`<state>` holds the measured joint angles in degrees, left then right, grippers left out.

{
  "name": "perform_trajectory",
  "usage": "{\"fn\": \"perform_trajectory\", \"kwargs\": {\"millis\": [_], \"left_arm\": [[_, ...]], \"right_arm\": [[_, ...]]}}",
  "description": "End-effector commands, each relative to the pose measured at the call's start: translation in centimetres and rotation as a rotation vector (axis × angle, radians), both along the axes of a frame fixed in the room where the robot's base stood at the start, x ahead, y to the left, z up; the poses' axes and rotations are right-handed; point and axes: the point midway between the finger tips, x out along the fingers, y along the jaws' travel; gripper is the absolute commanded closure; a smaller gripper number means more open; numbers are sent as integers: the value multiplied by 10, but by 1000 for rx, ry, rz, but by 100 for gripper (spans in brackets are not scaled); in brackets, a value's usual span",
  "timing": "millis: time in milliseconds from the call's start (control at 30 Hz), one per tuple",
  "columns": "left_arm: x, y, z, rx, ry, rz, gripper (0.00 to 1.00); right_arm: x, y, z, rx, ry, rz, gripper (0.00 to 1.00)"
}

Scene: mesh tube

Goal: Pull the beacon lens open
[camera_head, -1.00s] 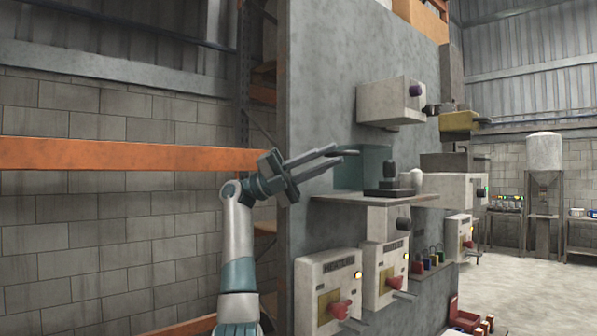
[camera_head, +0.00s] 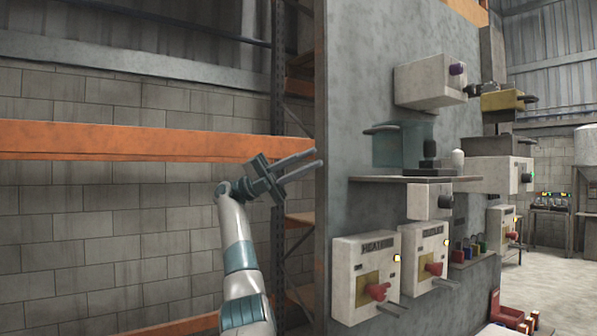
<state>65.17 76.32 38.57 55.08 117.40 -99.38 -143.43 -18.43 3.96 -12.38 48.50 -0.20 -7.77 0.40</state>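I cannot tell for sure which thing is the beacon lens. A small pale dome (camera_head: 457,158) stands on the wall shelf (camera_head: 385,181), beside a dark upright piece on a dark base (camera_head: 430,160). A teal see-through box (camera_head: 400,147) stands on the same shelf, to their left. My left gripper (camera_head: 318,158) is raised in front of the left edge of the grey wall, left of the shelf in the picture. Its two fingers point right with a gap between them, and nothing is in them. My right gripper is not in view.
Below the shelf are two white panels with red handles, the left panel (camera_head: 367,275) and the right panel (camera_head: 428,257). A white box (camera_head: 430,82) with a purple knob juts out above. An orange beam (camera_head: 120,141) crosses the left. Open floor lies far right.

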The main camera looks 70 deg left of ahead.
Motion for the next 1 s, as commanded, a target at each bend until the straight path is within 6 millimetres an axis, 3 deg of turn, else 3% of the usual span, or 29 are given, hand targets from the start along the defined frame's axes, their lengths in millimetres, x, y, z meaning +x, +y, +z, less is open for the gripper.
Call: {"fn": "perform_trajectory", "kwargs": {"millis": [200,533,567,633,1000], "left_arm": [[-14,12,-7,-1,-1,0,83],[-16,14,-8,0,-1,0,83],[-16,14,-8,0,-1,0,85],[-16,14,-8,0,-1,0,100],[-6,10,-12,4,16,-8,100]], "right_arm": [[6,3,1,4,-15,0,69],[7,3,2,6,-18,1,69],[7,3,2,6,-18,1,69],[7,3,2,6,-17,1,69],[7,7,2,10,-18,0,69]]}}
